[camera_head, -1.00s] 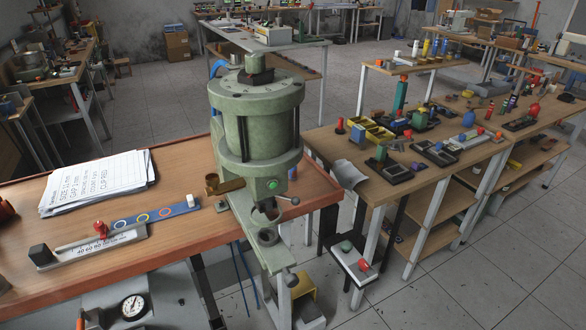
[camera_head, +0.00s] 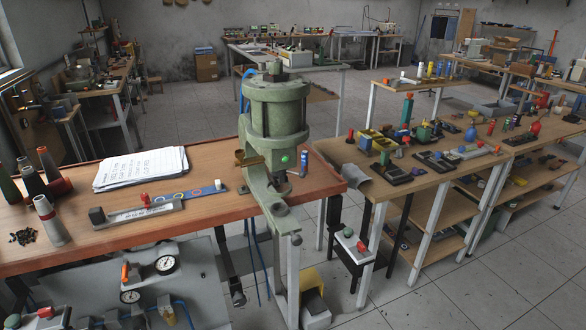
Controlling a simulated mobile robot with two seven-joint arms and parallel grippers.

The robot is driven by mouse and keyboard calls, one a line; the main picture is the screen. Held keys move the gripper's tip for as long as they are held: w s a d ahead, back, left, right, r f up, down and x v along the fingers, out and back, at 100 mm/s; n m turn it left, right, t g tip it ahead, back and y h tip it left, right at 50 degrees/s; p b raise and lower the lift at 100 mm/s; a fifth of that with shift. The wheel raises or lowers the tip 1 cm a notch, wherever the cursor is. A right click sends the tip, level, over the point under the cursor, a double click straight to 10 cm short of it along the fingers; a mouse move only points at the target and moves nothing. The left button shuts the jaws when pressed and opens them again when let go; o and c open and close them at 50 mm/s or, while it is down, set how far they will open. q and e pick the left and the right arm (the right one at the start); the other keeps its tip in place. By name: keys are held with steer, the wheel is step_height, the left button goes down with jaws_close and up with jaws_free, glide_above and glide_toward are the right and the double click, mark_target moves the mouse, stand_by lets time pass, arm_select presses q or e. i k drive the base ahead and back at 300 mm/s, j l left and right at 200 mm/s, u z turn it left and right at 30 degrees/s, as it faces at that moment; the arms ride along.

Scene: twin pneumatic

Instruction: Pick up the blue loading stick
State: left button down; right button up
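Neither of my grippers shows in the view.
A stack of written paper sheets (camera_head: 140,168) lies behind the blue stick. Several cones (camera_head: 48,218) stand at the bench's left end, beside dark small pieces (camera_head: 25,237). Pressure gauges (camera_head: 166,264) sit below the bench's front edge. A cluttered table (camera_head: 420,180) stands to the right.

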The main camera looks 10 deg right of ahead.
mark_target(305, 153)
steer(key=u, duration=1.6)
steer(key=k+l+u, duration=0.1)
steer(key=l+u, duration=0.15)
steer(key=l, duration=0.2)
steer(key=k+l+u, duration=0.25)
steer(key=l, duration=0.15)
steer(key=k+l, duration=0.1)
steer(key=l, duration=0.25)
steer(key=k+l, duration=0.1)
steer(key=l, duration=0.25)
steer(key=k+l, duration=0.1)
steer(key=l, duration=0.25)
